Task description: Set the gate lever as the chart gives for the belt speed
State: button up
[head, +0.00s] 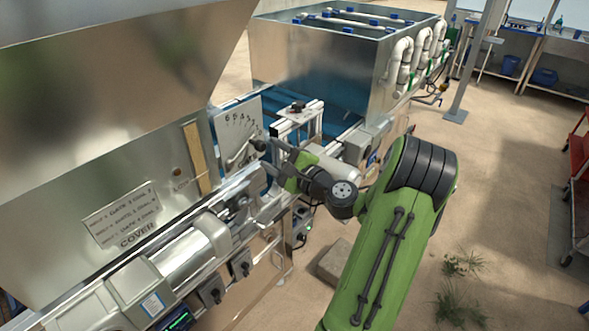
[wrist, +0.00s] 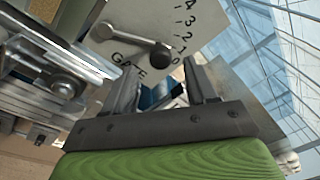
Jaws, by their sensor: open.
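The gate lever (wrist: 132,44) is a grey metal bar with a round knob, on a pale scale plate (wrist: 145,18) lettered GATE. In the wrist view its knob end lies by the low end of the scale, near 0 and 1. In the head view the lever (head: 239,153) shows on the plate (head: 228,118). My gripper (head: 263,157) is open in front of the knob. In the wrist view the knob appears just beyond my open fingers (wrist: 163,76), with nothing held. A white printed label (head: 122,215) on the hopper has several lines, too small to read surely.
A small lit display (head: 179,319) sits at the bottom left; its reading is unclear. A yellowish strip (head: 195,158) stands left of the plate. A metal frame (head: 300,112) is close right of my gripper. Open floor (head: 500,200) lies right of my arm.

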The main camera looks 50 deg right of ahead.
jog(key=s, duration=1)
jog(key=shift+s+a, duration=0.2)
jog(key=shift+a, duration=0.15)
jog(key=shift+f, duration=0.1)
jog(key=w+a+f+n+g+y, duration=0.25)
jog(key=a+n+g, duration=0.25)
jog(key=a+n, duration=0.45)
jog(key=w+a+f+n+g+y, duration=0.2)
jog(key=a+f+n+g+y, duration=0.25)
jog(key=a, duration=0.85)
jog(key=s+a+r+n+g+h, duration=0.1)
jog(key=s+a+r+n+h, duration=0.2)
jog(key=s+n, duration=0.2)
jog(key=s+a+r+n+g+h, duration=0.2)
jog(key=s+n, duration=0.4)
jog(key=s, duration=0.3)
notch_tip(320, 180, up, 2)
jog(key=shift+s+a+r+n+h, duration=0.2)
jog(key=shift+s+a+n+h, duration=0.1)
jog(key=shift+s+a+h, duration=0.15)
jog(key=shift+w, duration=0.1)
